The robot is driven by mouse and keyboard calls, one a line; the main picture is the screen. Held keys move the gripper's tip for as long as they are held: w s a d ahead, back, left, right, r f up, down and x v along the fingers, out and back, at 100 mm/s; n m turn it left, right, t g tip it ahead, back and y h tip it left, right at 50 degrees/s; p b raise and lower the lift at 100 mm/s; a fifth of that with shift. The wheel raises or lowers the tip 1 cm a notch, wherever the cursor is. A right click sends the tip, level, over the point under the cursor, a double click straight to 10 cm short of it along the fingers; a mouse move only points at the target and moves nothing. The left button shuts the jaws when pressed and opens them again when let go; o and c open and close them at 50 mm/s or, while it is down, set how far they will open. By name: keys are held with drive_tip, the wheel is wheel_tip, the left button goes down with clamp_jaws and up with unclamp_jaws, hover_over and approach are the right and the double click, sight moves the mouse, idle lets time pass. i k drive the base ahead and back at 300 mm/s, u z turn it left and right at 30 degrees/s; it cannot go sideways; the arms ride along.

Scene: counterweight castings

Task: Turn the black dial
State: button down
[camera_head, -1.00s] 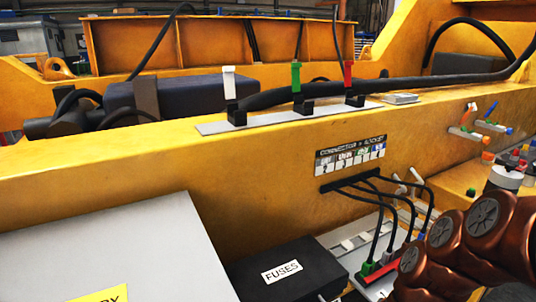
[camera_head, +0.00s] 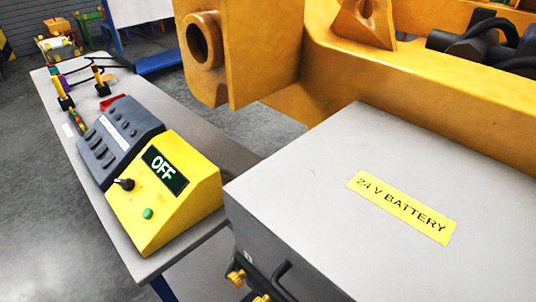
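A small black dial (camera_head: 125,184) sits on the sloped face of a yellow control box (camera_head: 150,222), near its left edge. The box has a dark display (camera_head: 165,170) reading OFF and a green button (camera_head: 148,213) below it. The box stands on the near end of a long grey table at left. My gripper is not in view.
A grey box labelled 24 V BATTERY (camera_head: 320,190) fills the lower right. A dark grey button panel (camera_head: 118,140) adjoins the yellow box. The grey table (camera_head: 190,118) holds upright levers farther back. Yellow machine framing (camera_head: 290,60) spans the upper right. Open floor (camera_head: 40,220) lies at left.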

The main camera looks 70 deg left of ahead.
sight(127, 184)
drive_tip(key=k, duration=0.5)
drive_tip(key=z, duration=1.3)
drive_tip(key=i, duration=0.8)
drive_tip(key=u, duration=4.65)
drive_tip(key=i, duration=0.5)
drive_tip(key=u, duration=0.25)
drive_tip(key=k, duration=0.3)
drive_tip(key=u, duration=0.3)
